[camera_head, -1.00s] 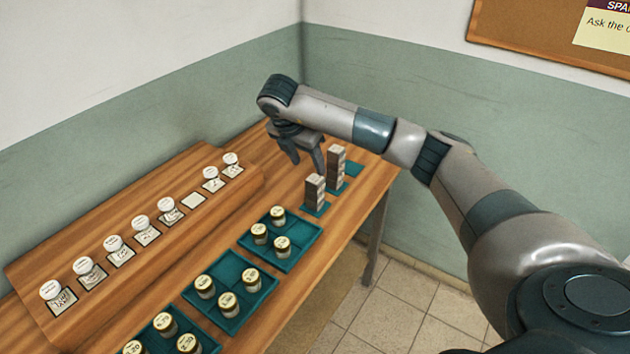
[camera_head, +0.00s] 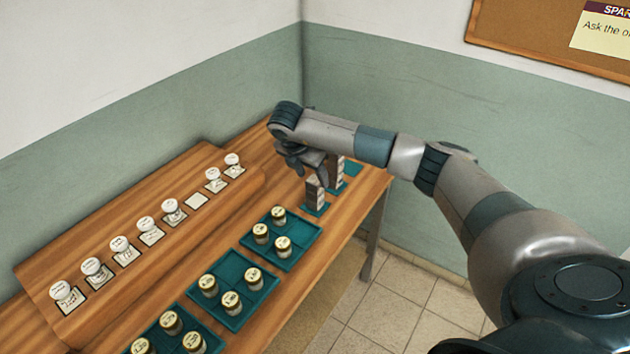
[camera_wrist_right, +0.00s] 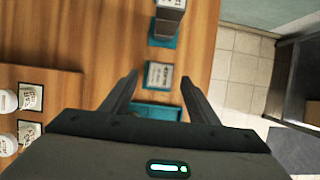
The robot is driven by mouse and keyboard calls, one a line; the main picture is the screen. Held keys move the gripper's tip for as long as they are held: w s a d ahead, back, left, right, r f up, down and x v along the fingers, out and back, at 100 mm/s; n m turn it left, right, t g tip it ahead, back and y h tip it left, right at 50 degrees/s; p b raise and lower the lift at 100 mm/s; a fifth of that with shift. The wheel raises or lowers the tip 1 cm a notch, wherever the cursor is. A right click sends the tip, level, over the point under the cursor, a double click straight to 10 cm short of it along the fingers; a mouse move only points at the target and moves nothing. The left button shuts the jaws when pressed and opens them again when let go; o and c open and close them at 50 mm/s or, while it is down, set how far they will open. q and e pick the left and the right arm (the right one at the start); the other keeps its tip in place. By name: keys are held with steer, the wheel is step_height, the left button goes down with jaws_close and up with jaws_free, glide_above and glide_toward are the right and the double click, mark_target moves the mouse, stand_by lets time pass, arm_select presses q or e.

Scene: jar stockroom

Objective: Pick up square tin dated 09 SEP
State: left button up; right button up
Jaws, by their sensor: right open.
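A near stack of square tins (camera_head: 314,198) stands on a teal mat, partly hidden by my gripper. In the right wrist view, the label on its top tin (camera_wrist_right: 158,75) is too small to read, so I cannot tell which tin reads 09 SEP. A far stack of square tins (camera_head: 337,172) stands just behind it and also shows in the right wrist view (camera_wrist_right: 169,18). My right gripper (camera_head: 315,176) is open above the near stack. In the right wrist view, its fingers (camera_wrist_right: 159,79) lie either side of the top tin, holding nothing. My left gripper is not in view.
Teal trays with round gold-lidded jars (camera_head: 231,300) stand along the table's front. A raised wooden shelf (camera_head: 200,225) at the back holds several white-lidded jars on labels, with one bare label (camera_head: 197,201). The table's right edge is close to the stacks.

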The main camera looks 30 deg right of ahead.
mark_target(314, 181)
steer(key=shift+p+x, duration=0.6)
steer(key=shift+x, duration=0.9)
steer(key=c, duration=1.1)
